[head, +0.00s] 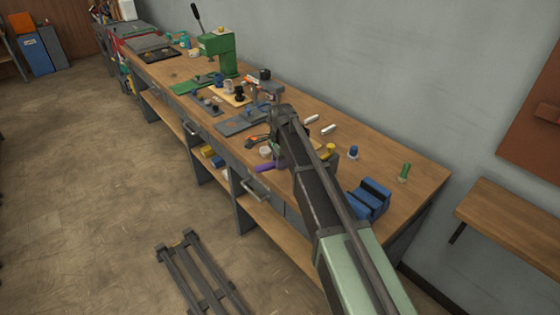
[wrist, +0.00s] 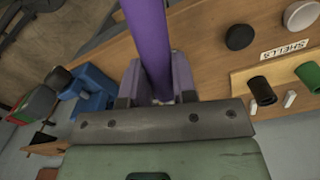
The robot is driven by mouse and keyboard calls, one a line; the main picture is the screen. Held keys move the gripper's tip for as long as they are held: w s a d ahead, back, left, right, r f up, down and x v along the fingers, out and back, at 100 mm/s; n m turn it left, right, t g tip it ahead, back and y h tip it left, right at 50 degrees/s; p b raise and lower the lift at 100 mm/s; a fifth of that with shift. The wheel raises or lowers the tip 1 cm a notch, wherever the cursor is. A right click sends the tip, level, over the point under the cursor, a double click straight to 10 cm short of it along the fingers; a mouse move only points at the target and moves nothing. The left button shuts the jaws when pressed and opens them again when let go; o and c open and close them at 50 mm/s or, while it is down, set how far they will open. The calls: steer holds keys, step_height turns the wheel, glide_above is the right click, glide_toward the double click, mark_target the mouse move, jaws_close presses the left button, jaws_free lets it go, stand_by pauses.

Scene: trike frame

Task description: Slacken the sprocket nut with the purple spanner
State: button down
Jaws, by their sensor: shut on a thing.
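The purple spanner (wrist: 148,35) is in my gripper (wrist: 155,88). In the wrist view its purple shaft runs from the top edge down between the two jaws, which are shut on it. In the head view a short purple length of the spanner (head: 265,168) sticks out to the left of my gripper (head: 277,158), near the front edge of the bench. The spanner's far end is out of the wrist view and cannot be made out in the head view. I cannot pick out the sprocket nut in either view.
The wooden bench (head: 415,190) runs along the grey wall. A green press (head: 218,52) stands farther back. A board with holders (wrist: 290,75) shows in the wrist view.

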steer(key=shift+f+b, duration=0.9)
steer(key=shift+f, duration=0.05)
steer(key=c, duration=1.5)
jaws_free()
jaws_close()
steer(key=shift+s+d+n, duration=0.45)
steer(key=shift+s+n, duration=0.35)
steer(key=shift+n, duration=0.05)
steer(key=shift+s+d+n, duration=0.45)
steer(key=shift+s+n, duration=0.35)
steer(key=shift+n, duration=0.05)
steer(key=shift+w+a+m, duration=0.3)
steer(key=shift+w+m, duration=0.15)
steer(key=shift+m, duration=0.05)
